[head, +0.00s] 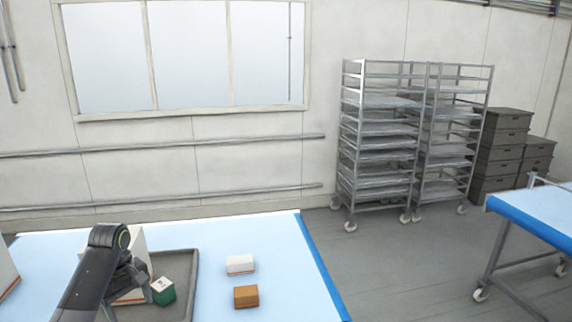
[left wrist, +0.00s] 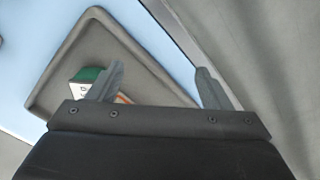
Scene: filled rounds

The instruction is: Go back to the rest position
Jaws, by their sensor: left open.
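My left arm comes in at the lower left of the head view, over the table's left part; its fingertips are not clearly seen there. In the left wrist view my left gripper (left wrist: 160,85) shows two fingers set wide apart with nothing between them. Behind and below the fingers are a grey tray (left wrist: 95,22) and a green and white box (left wrist: 86,76), partly hidden by the left finger. In the head view the green box (head: 163,293) stands in the tray (head: 180,258), close to my arm. My right gripper is in neither view.
On the blue table (head: 275,235) a white box (head: 240,265) and a brown box (head: 246,297) stand right of the tray. A white carton (head: 137,240) is partly behind my arm. Wheeled racks (head: 380,140), dark crates (head: 503,140) and another blue table (head: 540,215) stand beyond grey floor.

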